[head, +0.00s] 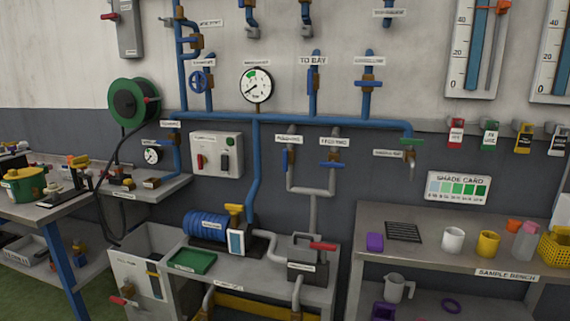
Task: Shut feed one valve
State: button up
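Two grey pipes drop from the blue header pipe below the gauge, each with a brass valve, a blue lever and a small label. The left valve (290,154) has its lever (284,160) pointing along the pipe. The right valve (334,156) has its lever (331,165) lying across the pipe. The left label (289,138) may read feed one and the right label (334,142) may read feed two, but both are too small to be sure. The two pipes join below into one pipe (313,212). My gripper is not in view.
A pump bench (220,282) with a blue motor (207,225) and a red-handled box (307,258) stands below the valves. The sample bench (375,222) is at right. A blue header pipe (300,121) and a pressure gauge (257,85) are above. Another workbench (50,210) is at left.

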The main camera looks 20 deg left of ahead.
aim_at(286, 158)
jog(key=i+j, duration=0.4)
jog(key=j, duration=0.25)
jog(key=i+j, duration=0.4)
jog(key=j, duration=0.2)
jog(key=i+j+u, duration=0.1)
jog(key=i+j, duration=0.25)
jog(key=j, duration=0.3)
jog(key=i+j, duration=0.45)
jog(key=j, duration=0.15)
jog(key=i+j+u, duration=0.1)
jog(key=i+j, duration=0.3)
jog(key=j, duration=0.2)
jog(key=i+j, duration=0.45)
jog(key=j, duration=0.15)
